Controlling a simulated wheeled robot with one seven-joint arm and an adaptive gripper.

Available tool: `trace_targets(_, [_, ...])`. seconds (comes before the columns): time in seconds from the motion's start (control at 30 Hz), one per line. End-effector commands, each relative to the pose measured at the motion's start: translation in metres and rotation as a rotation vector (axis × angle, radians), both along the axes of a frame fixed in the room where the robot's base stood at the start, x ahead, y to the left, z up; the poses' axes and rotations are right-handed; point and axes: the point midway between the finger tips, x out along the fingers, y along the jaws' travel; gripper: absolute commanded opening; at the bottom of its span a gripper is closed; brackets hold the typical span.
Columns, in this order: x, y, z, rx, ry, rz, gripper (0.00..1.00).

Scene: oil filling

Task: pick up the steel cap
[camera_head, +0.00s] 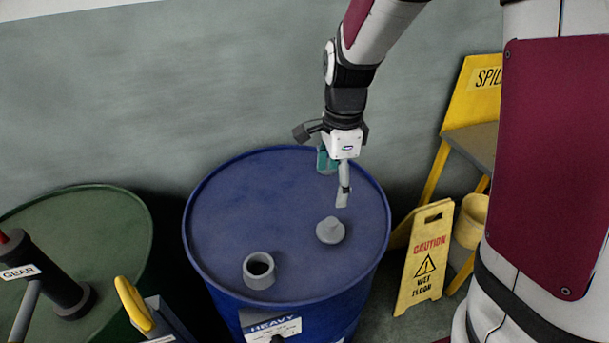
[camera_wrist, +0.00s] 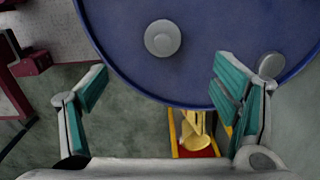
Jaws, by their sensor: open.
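In the wrist view the cap (camera_wrist: 163,38) shows from above, near the top middle, beyond and between the fingertips. My gripper (camera_head: 336,182) is above the drum's far right part, pointing down, apart from the cap. Its teal-padded fingers (camera_wrist: 160,78) are spread wide with nothing between them.
A grey open neck (camera_head: 259,271) stands up from the drum's front. A green drum (camera_head: 120,215) with a gear-oil pump (camera_head: 45,275) is on the left. A yellow wet-floor sign (camera_head: 426,262) and a yellow bucket (camera_head: 471,220) stand right of the blue drum.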

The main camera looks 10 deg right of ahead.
Motion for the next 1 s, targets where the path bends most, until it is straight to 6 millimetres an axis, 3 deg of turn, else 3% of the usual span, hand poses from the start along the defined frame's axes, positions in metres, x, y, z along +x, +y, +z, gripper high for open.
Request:
trace_targets(0.27, [0.011, -0.001, -0.03, -0.023, 0.031, -0.121, 0.81])
trace_targets(0.6, [0.01, -0.002, -0.091, -0.023, 0.03, -0.119, 0.81])
trace_targets(1.0, [0.009, -0.006, -0.126, -0.023, 0.03, -0.118, 0.81])
